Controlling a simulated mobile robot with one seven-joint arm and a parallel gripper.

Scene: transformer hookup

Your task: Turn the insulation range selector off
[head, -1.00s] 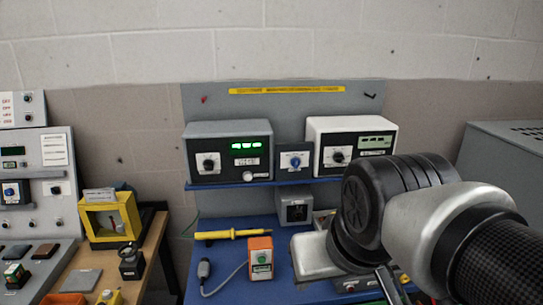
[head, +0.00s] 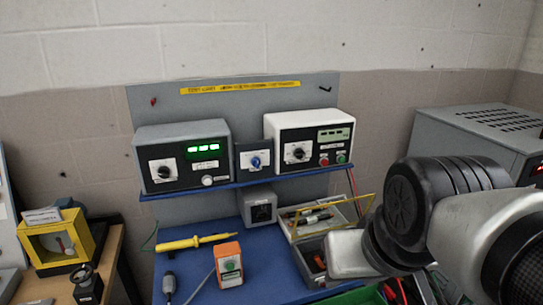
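Several knobs could be the insulation range selector, and I cannot read their labels. The white instrument (head: 310,139) has a black rotary knob on a white dial (head: 298,152), a grey display, and red and green buttons. The grey instrument (head: 184,155) has a black knob on a white dial (head: 163,170) and a lit green display. Between them is a small dark box with a blue knob (head: 256,161). My gripper (head: 398,291) is at the lower right, below and right of these instruments and apart from them. Its fingers are mostly hidden or cut off.
The instruments stand on a blue shelf (head: 240,184). On the blue bench below are a yellow probe (head: 195,242), an orange meter (head: 228,264), a grey box (head: 258,205) and an open case (head: 318,218). A large grey unit (head: 482,138) stands at right.

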